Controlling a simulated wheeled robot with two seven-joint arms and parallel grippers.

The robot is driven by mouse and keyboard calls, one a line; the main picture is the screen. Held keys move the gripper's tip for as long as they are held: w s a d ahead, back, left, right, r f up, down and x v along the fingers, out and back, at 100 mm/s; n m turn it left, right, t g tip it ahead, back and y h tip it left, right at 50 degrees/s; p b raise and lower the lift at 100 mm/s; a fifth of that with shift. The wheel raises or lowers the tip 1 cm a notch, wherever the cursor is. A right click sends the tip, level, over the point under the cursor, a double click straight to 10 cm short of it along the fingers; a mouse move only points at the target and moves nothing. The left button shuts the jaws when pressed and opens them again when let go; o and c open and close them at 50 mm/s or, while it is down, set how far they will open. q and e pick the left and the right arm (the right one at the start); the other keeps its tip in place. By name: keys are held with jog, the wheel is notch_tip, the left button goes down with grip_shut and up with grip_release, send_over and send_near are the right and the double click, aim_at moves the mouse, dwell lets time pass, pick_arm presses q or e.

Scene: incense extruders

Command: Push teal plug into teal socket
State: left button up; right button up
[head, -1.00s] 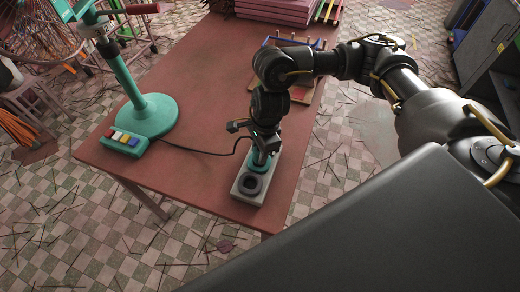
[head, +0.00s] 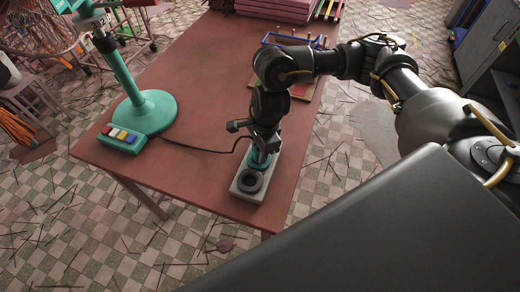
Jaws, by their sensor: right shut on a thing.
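The grey socket block (head: 238,188) sits near the front edge of the red table. Its near socket (head: 250,183) is a dark ring and is empty. The teal socket (head: 254,167) is at the block's far end, mostly hidden under my right gripper. My right gripper (head: 263,146) points down over that end and is shut on the teal plug (head: 260,157), which shows only in part. I cannot tell how deep the plug sits in the socket. A black cable (head: 205,150) runs to it from the left. My left gripper is not in view.
A teal stand with a round base (head: 148,113) and a teal box with coloured buttons (head: 122,138) stand at the table's left edge. A rack with a blue frame (head: 290,41) lies behind my right arm. Pink stacked slabs (head: 275,9) are at the back. The table's middle (head: 200,85) is clear.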

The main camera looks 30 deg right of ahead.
jog(key=o, duration=1.1)
jog(key=shift+c, duration=0.2)
jog(key=r, duration=0.3)
jog(key=d+r, duration=0.1)
jog(key=r, duration=0.3)
jog(key=r+b, duration=0.1)
jog(key=r, duration=0.2)
jog(key=shift+d+r, duration=0.3)
